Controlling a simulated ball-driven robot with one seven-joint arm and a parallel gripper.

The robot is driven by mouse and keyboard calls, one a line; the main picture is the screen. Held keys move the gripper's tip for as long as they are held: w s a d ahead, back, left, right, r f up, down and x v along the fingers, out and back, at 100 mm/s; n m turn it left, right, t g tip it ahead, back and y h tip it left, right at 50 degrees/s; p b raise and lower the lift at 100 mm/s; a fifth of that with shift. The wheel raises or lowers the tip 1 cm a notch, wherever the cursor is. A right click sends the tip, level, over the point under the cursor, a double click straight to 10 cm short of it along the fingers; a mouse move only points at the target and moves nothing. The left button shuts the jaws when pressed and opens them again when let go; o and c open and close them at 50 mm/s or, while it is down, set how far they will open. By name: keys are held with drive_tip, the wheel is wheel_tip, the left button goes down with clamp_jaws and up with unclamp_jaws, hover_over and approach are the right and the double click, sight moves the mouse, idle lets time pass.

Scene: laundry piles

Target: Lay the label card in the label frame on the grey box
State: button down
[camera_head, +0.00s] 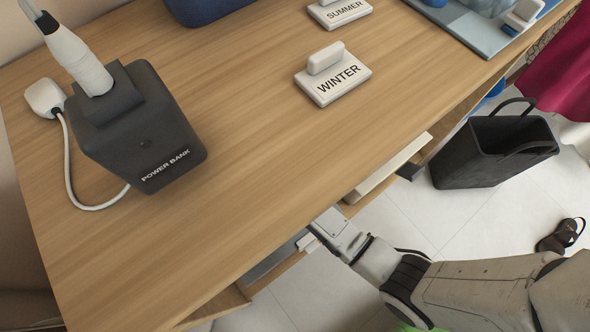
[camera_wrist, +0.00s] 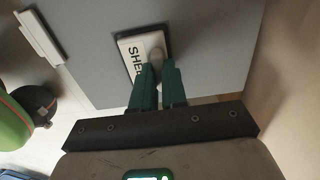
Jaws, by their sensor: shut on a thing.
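My gripper (camera_wrist: 160,68) has green fingers and is shut on the knob of a white label card (camera_wrist: 133,58) in the wrist view. The card's black letters start with "SHEE"; the fingers and knob cover the rest. The card is over or against a flat grey surface (camera_wrist: 205,45), perhaps the grey box; I cannot tell whether they touch. A pale bar (camera_wrist: 40,36) lies along that surface's left edge; I cannot tell whether it is the label frame. In the head view my arm reaches under the table's front edge, and the fingers and card are hidden.
The wooden table (camera_head: 240,130) holds a black power bank (camera_head: 140,130), a WINTER card (camera_head: 332,76) and a SUMMER card (camera_head: 339,12). Below its front edge are open shelf parts (camera_head: 388,168).

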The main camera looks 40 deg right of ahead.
drive_tip(key=shift+f, duration=0.1)
drive_tip(key=c, duration=1.2)
unclamp_jaws()
drive_tip(key=shift+o, duration=0.2)
wheel_tip(320, 180, up, 12)
drive_tip(key=p, duration=0.5)
drive_tip(key=shift+s, duration=0.1)
